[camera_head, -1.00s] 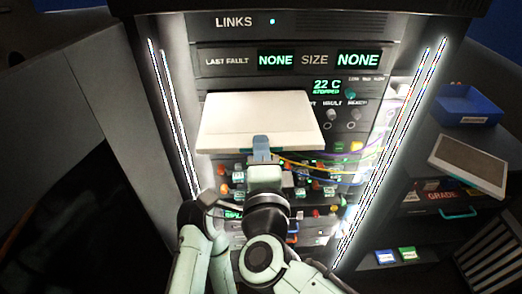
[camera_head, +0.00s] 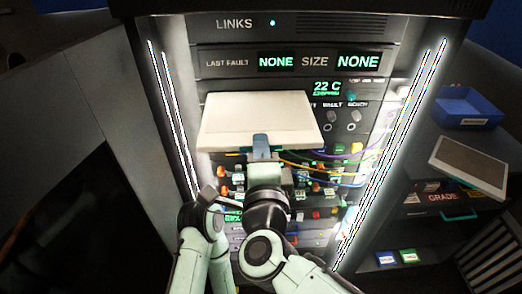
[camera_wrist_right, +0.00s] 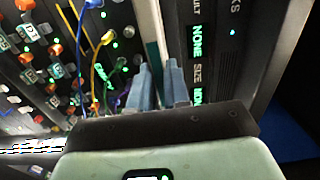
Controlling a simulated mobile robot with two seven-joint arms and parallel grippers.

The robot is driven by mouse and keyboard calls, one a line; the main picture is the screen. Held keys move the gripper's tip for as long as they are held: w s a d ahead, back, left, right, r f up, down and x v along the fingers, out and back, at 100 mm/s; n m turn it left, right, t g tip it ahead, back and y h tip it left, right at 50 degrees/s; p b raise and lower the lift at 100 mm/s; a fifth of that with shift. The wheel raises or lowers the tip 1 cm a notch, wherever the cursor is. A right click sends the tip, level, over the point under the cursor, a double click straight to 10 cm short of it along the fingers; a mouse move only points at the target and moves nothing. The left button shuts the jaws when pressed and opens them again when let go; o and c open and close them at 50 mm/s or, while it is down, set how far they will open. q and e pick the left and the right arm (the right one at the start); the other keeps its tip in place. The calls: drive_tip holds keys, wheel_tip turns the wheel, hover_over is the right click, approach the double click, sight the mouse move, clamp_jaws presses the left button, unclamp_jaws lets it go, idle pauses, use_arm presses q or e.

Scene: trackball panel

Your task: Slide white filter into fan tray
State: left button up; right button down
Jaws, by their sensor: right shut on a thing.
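The white filter (camera_head: 258,118) is a flat pale panel held level in front of the rack, below the fault display. My right gripper (camera_head: 261,148) is shut on its near edge, with blue fingers. In the right wrist view the filter (camera_wrist_right: 155,40) shows edge-on as a thin pale and teal strip between the fingers (camera_wrist_right: 158,85). The fan tray cannot be made out; the filter covers the rack area left of the 22 C display (camera_head: 327,88). Whether the filter's far edge touches the rack or is inside an opening cannot be told.
Coloured cables (camera_head: 318,165) and several knobs and plugs lie just below and right of the filter. Bright light strips (camera_head: 172,120) line the rack's sides. On the right shelf are a blue bin (camera_head: 468,106) and a grey panel with a pale frame (camera_head: 470,162).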

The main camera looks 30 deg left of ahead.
use_arm(q)
drive_tip(key=shift+w+r+p, duration=0.3)
drive_tip(key=shift+r+p, duration=0.05)
drive_tip(key=shift+r, duration=0.1)
use_arm(e)
approach(258, 109)
drive_tip(key=shift+w+a+f, duration=0.35)
drive_tip(key=shift+w+a, duration=0.3)
drive_tip(key=shift+w, duration=0.25)
idle(0.4)
use_arm(q)
drive_tip(key=shift+w+r+p, duration=0.35)
drive_tip(key=shift+r, duration=0.15)
use_arm(e)
drive_tip(key=shift+x, duration=1.45)
use_arm(q)
drive_tip(key=shift+w+r+p, duration=0.85)
drive_tip(key=shift+r, duration=0.2)
use_arm(e)
drive_tip(key=shift+x, duration=2.45)
use_arm(q)
drive_tip(key=shift+w+r+t+p, duration=0.4)
drive_tip(key=shift+w+r+p, duration=0.35)
drive_tip(key=shift+w+r, duration=0.3)
use_arm(e)
drive_tip(key=shift+x, duration=1.75)
drive_tip(key=c, duration=1)
unclamp_jaws()
use_arm(q)
drive_tip(key=shift+f, duration=0.1)
